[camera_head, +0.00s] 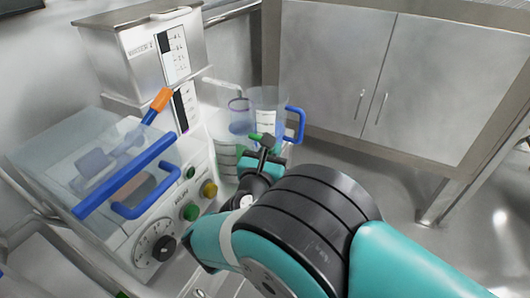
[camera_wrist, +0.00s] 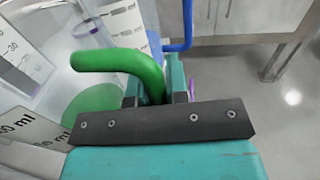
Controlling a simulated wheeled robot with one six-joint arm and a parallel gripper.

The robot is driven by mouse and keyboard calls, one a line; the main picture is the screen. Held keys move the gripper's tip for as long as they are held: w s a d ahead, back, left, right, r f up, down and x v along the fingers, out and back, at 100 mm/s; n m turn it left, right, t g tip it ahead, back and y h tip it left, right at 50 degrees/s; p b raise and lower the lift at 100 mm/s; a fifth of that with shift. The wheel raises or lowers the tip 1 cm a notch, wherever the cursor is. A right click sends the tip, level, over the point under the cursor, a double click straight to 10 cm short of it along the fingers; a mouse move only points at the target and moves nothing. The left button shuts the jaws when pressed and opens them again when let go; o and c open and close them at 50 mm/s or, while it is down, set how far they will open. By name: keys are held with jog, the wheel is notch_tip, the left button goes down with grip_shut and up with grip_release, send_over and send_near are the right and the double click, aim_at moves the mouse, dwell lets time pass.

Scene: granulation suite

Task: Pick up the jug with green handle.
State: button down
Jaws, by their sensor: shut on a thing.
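The jug with green handle (camera_head: 225,155) is a clear vessel with scale marks, partly hidden behind my gripper in the head view. Its green handle (camera_wrist: 125,62) shows large in the wrist view and runs between my fingers. My gripper (camera_head: 264,153) is shut on this handle; in the wrist view its teal fingers (camera_wrist: 160,85) lie on either side of the green bar. Green shows inside or under the clear jug beside the handle. Whether the jug touches the surface below is hidden.
A clear jug with a blue handle (camera_head: 297,125) stands close behind; its handle (camera_wrist: 180,30) is just beyond my fingers. A vessel with a purple rim (camera_head: 238,103) is beside it. A control box (camera_head: 160,215) with a clear lid stands left. A steel cabinet (camera_head: 340,65) stands behind.

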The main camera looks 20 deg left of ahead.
notch_tip(320, 180, up, 20)
jog(key=shift+f, duration=0.25)
dwell(0.7)
